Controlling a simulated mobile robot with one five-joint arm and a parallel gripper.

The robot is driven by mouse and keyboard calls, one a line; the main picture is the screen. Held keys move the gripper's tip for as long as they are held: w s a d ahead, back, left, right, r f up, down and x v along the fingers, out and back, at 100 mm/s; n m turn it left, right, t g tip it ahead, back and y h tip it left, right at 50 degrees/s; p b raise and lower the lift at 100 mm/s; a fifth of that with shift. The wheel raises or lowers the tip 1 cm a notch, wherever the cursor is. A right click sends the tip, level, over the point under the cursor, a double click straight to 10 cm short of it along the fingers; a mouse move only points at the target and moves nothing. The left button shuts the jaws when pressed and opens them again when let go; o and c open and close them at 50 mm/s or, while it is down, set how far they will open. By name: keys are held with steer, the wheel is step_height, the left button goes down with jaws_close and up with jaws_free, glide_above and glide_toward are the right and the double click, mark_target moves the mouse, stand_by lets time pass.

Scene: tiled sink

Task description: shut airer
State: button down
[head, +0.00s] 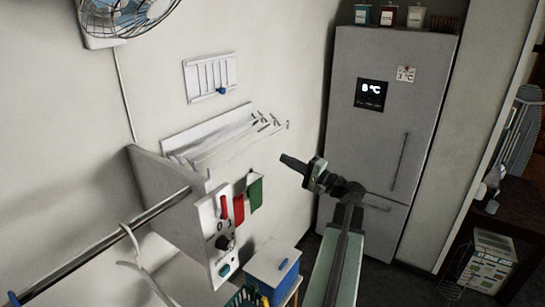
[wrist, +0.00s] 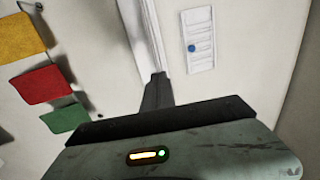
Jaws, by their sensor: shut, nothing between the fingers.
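A small white slatted panel (head: 211,77) with a blue knob (head: 221,91) at its lower edge is fixed on the wall; I take this for the airer, though I cannot be sure. It also shows upper right in the wrist view (wrist: 201,55), with its blue knob (wrist: 191,48) at the left side. My gripper (head: 284,158) is in front of the wall, to the right of and below the panel in the head view, apart from it. Its dark fingers (wrist: 158,78) are shut and empty. How far they are from the wall is hard to tell.
A metal rail (head: 100,243) with hangers is lower left. A grey fridge (head: 385,120) stands right. A fan (head: 125,18) is upper left.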

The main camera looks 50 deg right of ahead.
steer(key=p+x, duration=0.2)
steer(key=x, duration=0.8)
steer(key=shift+w+r, duration=0.2)
steer(key=shift+w, duration=0.05)
steer(key=shift+d, duration=0.1)
stand_by(0.4)
